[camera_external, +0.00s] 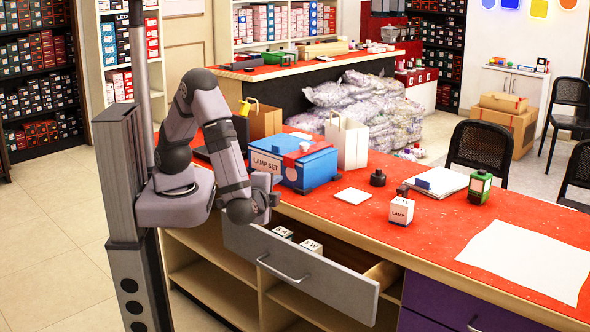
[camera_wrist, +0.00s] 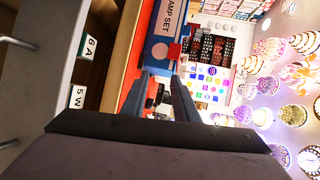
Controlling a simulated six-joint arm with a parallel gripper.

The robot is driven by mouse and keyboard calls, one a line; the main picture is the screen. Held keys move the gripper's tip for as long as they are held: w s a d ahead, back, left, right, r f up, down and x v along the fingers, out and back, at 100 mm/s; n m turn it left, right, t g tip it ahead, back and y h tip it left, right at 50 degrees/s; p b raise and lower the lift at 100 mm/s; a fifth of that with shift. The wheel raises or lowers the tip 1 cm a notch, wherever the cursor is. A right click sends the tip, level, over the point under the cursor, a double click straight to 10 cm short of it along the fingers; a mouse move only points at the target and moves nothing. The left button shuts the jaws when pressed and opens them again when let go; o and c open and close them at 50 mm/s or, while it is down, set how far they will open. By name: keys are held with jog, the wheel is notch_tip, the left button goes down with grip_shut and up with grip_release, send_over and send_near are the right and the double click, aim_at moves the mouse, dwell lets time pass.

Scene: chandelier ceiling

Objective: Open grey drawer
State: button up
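The grey drawer (camera_external: 330,283) stands pulled out from under the red counter, with its bar handle (camera_external: 283,267) on the front. Small white boxes (camera_external: 311,247) lie inside it; in the wrist view they show marked 6 A (camera_wrist: 88,48) and 5 W (camera_wrist: 79,96). My gripper (camera_external: 272,198) is above the drawer's left end, close to the counter edge and apart from the handle. In the wrist view its two fingers (camera_wrist: 160,97) are spread with a gap and nothing held between them. The drawer's handle (camera_wrist: 17,42) is at the left edge there.
The blue LAMP SET box (camera_external: 300,166) is on the red counter (camera_external: 400,232) just behind my gripper. A small LAMP box (camera_external: 400,211) and dark bulb bases stand further right. A purple drawer (camera_external: 440,310) is shut at right. Open shelves lie below.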

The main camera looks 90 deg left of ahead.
jog(key=s+a+r+n+g+h+p, duration=0.1)
jog(key=a+r+n+g+p, duration=0.1)
jog(key=a+r+g+p, duration=0.35)
jog(key=s+d+f+m+t+h+p, duration=0.1)
jog(key=d+f+m+h, duration=0.1)
jog(key=d+f+h, duration=0.35)
jog(key=s+d+f+m+h+p, duration=0.2)
jog(key=d+f+h, duration=0.1)
jog(key=f, duration=0.6)
jog(key=w+d+f+m+t+h, duration=0.1)
jog(key=w+d+f+m+h, duration=0.1)
jog(key=d, duration=0.5)
jog(key=shift+w+d+m+h, duration=0.3)
jog(key=shift+m+h, duration=0.4)
jog(key=shift+h, duration=0.25)
jog(key=shift+f+t, duration=0.1)
jog(key=shift+t, duration=0.15)
notch_tip(320, 180, down, 7)
jog(key=w+a+b, duration=0.1)
jog(key=b, duration=0.1)
